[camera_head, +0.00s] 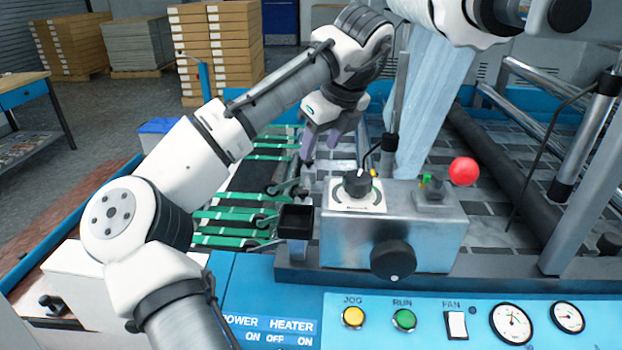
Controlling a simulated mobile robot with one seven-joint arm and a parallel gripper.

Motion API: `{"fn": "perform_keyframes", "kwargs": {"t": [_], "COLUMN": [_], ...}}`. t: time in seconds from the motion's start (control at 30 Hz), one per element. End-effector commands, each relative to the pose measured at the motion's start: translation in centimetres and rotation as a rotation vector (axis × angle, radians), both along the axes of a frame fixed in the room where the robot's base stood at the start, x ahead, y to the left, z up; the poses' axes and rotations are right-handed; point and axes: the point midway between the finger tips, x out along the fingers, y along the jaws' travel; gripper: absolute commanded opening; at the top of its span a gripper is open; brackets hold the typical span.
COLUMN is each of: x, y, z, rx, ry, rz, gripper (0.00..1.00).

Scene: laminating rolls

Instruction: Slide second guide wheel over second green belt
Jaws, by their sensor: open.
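My gripper (321,146) is near the picture's middle, pointing down, with its purple-grey fingers apart. I see nothing between them. Several green belts (236,225) run side by side across the machine bed left of the grey metal control box. More green belts (275,145) lie farther back, just left of my gripper. Small dark guide wheel arms (285,188) sit at the belts' right ends. I cannot tell which wheel is the second one, or whether it rests over its belt. My arm hides part of the belts.
The grey control box (345,240) with a black knob stands close in front of my gripper. A red ball knob (464,171) sticks up at its right. A blue panel (270,300) with buttons and gauges spans the front. Metal rollers (540,90) fill the right.

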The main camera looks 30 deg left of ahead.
Motion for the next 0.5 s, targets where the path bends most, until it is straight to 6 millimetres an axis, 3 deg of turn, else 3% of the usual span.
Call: {"fn": "perform_keyframes", "kwargs": {"t": [0.5], "x": [1.2], "y": [3.6], "z": [-9.2], "rx": [-0.001], "ry": [0.001], "rz": [0.001], "gripper": [0.49]}}
